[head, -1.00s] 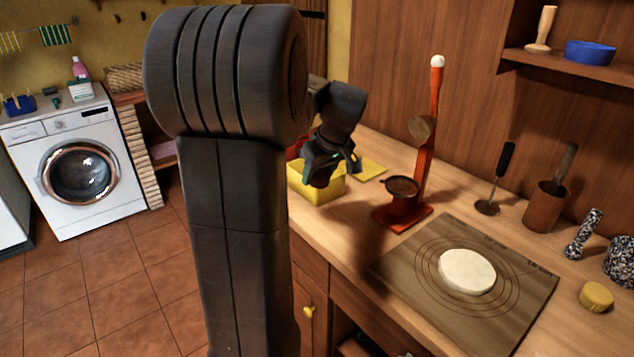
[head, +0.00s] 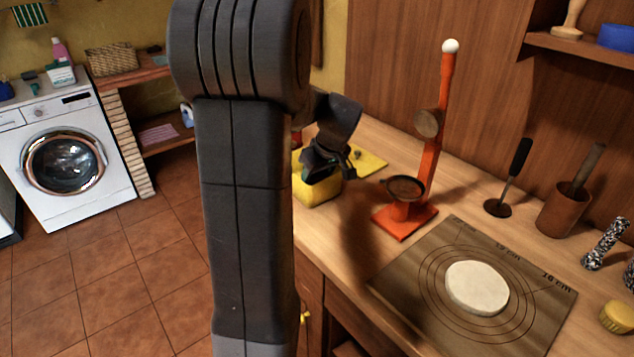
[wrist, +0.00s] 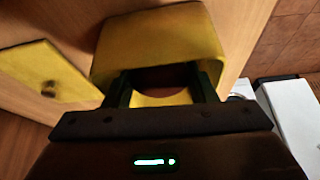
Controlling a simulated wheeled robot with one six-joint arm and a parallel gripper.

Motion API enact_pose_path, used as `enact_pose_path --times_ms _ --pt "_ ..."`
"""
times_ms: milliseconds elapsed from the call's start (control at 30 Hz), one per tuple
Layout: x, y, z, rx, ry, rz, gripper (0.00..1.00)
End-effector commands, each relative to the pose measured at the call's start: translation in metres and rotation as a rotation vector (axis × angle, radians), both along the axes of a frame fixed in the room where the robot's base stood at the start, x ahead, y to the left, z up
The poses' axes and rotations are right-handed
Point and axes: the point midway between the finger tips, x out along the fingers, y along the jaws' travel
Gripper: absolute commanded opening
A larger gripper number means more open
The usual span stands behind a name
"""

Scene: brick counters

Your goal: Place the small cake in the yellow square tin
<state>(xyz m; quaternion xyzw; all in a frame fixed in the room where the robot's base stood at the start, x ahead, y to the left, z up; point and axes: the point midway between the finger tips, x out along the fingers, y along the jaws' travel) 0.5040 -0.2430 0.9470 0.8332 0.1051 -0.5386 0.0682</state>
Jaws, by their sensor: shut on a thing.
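The yellow square tin (head: 318,193) stands on the counter, partly hidden by my gripper. In the wrist view the tin (wrist: 160,40) lies straight ahead, with its opening facing me. My gripper (head: 325,172) is at the tin's opening. In the wrist view my gripper (wrist: 162,88) has a finger on each side of a dark reddish-brown small cake (wrist: 165,77) and is shut on it. The cake shows against the tin's inside; I cannot tell whether it touches the bottom. In the head view the cake is hidden.
A yellow square lid (head: 370,163) lies beside the tin. An orange stand (head: 405,220) with a dark round plate is close to its right. A mat (head: 400,285) with pale dough (head: 477,287) lies nearer. Tools stand along the back wall.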

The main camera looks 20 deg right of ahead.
Motion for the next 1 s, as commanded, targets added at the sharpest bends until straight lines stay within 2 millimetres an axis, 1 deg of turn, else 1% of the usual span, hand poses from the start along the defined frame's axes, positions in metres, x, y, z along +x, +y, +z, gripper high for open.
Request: enact_pose_path --times_ms 33,100,167,400,533,567,600,867,1000 --pt "-0.001 0.0 -0.009 0.002 0.005 -0.001 0.28" --pt "-0.001 0.0 -0.02 0.002 0.005 0.0 0.28" --pt "-0.001 0.0 -0.025 0.001 0.003 0.0 0.28" --pt "0.0 0.0 -0.026 0.0 0.001 0.0 0.28" --pt "0.0 0.0 -0.031 0.0 0.001 0.0 0.28" --pt "0.0 0.0 -0.029 0.0 0.001 0.0 0.57" --pt "0.0 0.0 -0.029 0.0 0.001 0.0 0.6" --pt "0.0 0.0 -0.028 0.001 0.001 0.0 0.6" --pt "-0.002 -0.001 -0.021 -0.001 0.0 0.0 0.6"
